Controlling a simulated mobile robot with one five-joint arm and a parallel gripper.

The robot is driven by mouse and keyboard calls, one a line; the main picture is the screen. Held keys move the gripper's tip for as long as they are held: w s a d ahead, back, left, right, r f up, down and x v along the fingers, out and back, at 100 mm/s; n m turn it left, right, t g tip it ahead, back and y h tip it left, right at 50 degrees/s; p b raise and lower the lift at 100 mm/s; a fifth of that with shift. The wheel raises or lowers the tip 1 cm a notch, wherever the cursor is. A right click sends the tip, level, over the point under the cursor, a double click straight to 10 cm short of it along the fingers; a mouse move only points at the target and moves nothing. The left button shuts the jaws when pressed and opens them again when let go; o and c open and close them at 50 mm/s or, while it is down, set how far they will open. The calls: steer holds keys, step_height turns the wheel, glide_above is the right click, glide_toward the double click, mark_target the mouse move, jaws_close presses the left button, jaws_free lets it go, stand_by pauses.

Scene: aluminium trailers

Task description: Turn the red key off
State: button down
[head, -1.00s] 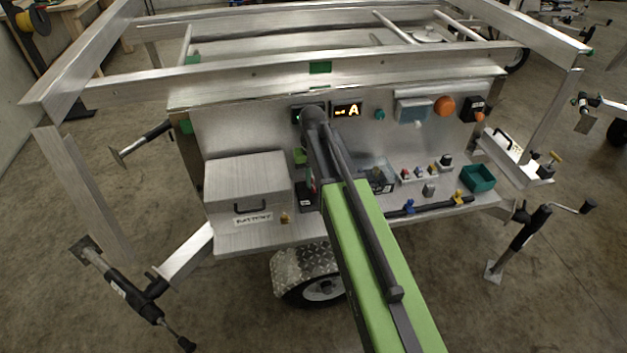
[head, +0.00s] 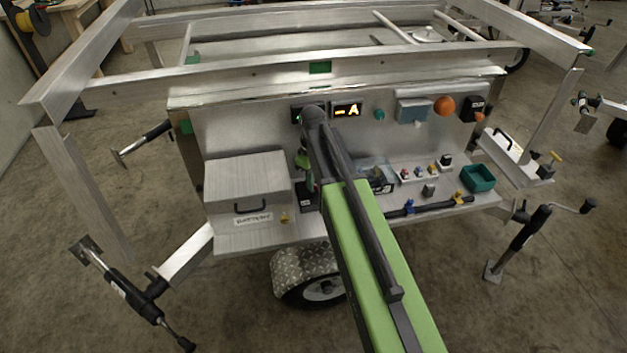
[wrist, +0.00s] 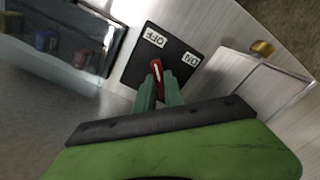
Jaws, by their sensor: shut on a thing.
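The red key (wrist: 157,70) sits on a black switch plate (wrist: 136,72) with white OFF and ON labels, upside down in the wrist view. My gripper (wrist: 157,80) has its two green fingers closed around the key, one on each side. The key's visible end points up, slightly left, toward the OFF label; its lower part is hidden between the fingers. In the head view the black plate (head: 306,202) shows beside my arm, and the key is hidden.
A metal battery box (head: 245,180) with a black handle stands just left of the plate. A clear-lidded case (head: 381,178) is on the right. Small coloured switches (head: 419,172) and a green bin (head: 478,178) stand further right along the shelf.

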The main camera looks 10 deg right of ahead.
steer(key=shift+n, duration=0.3)
stand_by(0.4)
steer(key=c, duration=1.4)
jaws_free()
steer(key=shift+c, duration=0.2)
steer(key=shift+r, duration=0.1)
step_height(320, 180, up, 17)
steer(key=p, duration=1.7)
steer(key=shift+r, duration=0.15)
